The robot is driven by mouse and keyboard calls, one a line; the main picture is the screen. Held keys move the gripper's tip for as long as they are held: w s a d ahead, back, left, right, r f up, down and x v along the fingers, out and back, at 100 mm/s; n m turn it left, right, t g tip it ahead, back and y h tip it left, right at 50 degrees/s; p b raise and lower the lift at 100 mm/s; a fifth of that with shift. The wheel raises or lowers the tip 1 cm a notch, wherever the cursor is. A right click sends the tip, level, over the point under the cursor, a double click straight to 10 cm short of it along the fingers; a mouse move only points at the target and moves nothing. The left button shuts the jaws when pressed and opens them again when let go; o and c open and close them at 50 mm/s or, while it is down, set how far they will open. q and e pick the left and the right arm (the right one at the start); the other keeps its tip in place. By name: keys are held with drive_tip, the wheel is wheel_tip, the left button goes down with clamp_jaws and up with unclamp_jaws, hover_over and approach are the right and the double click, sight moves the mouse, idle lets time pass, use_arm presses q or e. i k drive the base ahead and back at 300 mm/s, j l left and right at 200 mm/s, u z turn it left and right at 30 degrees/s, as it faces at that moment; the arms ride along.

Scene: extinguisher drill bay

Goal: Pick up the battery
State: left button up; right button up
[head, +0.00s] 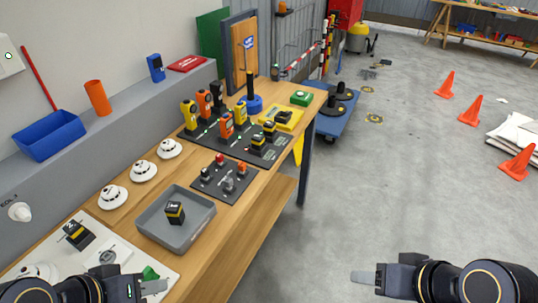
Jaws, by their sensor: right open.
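A black battery with a yellow band (175,212) stands in the grey tray (148,236) on the wooden workbench. Another black and yellow battery (77,234) is on the white board at the lower left. More black and yellow blocks that look like batteries (258,142) sit on the dark charging board (222,141). My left gripper (154,287) is at the bottom edge, over the front of the bench, nearer me than the tray; its jaw opening cannot be made out. My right gripper (364,278) is open and empty over the floor, right of the bench.
White detectors (143,171) line the back of the bench. A small dark board with switches (224,179) lies beyond the tray. A green piece (150,273) is close to my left gripper. Orange cones (469,110) stand on the open floor at right.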

sight(269, 127)
drive_tip(key=u, duration=3.5)
drive_tip(key=z, duration=3.5)
drive_tip(key=i+l+z, duration=0.1)
drive_tip(key=i+l, duration=0.25)
drive_tip(key=i, duration=0.15)
drive_tip(key=i+l, duration=0.3)
drive_tip(key=i, duration=0.15)
drive_tip(key=i+l+z, duration=0.15)
drive_tip(key=i+l, duration=0.15)
drive_tip(key=i, duration=0.2)
